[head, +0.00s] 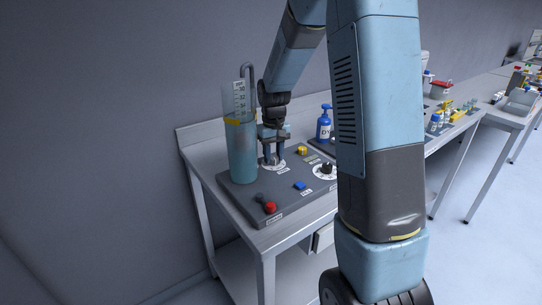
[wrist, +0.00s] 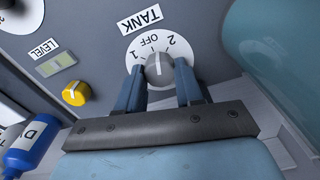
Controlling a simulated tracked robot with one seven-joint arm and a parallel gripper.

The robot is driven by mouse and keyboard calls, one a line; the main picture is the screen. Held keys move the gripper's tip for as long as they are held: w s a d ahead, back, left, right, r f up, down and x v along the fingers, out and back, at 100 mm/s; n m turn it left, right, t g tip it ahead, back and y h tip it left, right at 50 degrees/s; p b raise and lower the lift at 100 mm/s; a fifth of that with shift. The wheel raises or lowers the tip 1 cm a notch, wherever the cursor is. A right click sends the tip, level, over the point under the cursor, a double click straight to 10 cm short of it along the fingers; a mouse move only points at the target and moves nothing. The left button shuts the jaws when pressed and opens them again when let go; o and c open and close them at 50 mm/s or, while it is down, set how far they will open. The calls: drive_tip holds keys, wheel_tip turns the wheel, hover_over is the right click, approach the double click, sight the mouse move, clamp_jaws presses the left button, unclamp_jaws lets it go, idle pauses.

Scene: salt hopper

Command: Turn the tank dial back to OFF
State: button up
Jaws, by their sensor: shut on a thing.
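The tank dial (wrist: 159,68) is a grey round knob on a white disc marked OFF, 1 and 2, below the TANK label (wrist: 140,19) in the wrist view. Its white line points roughly toward OFF. My gripper (wrist: 160,76) is shut on the knob, with one blue finger on each side. In the head view, my gripper (head: 274,157) reaches down onto the panel beside the tall tank, and the white dial disc (head: 273,167) shows around the fingers. The knob itself is mostly hidden there.
The teal cylinder tank (head: 241,150) stands close to the left of my gripper. A yellow knob (wrist: 76,93) and LEVEL label (wrist: 44,48) are nearby. A red button (head: 270,207), blue button (head: 299,185), black dial (head: 325,170) and blue bottle (head: 324,125) are also around.

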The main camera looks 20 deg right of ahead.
sight(273, 157)
drive_tip(key=shift+s+f, duration=0.15)
drive_tip(key=o, duration=1)
drive_tip(key=shift+o, duration=0.2)
drive_tip(key=shift+r, duration=0.25)
wheel_tip(273, 157, up, 13)
drive_tip(key=shift+r, duration=0.2)
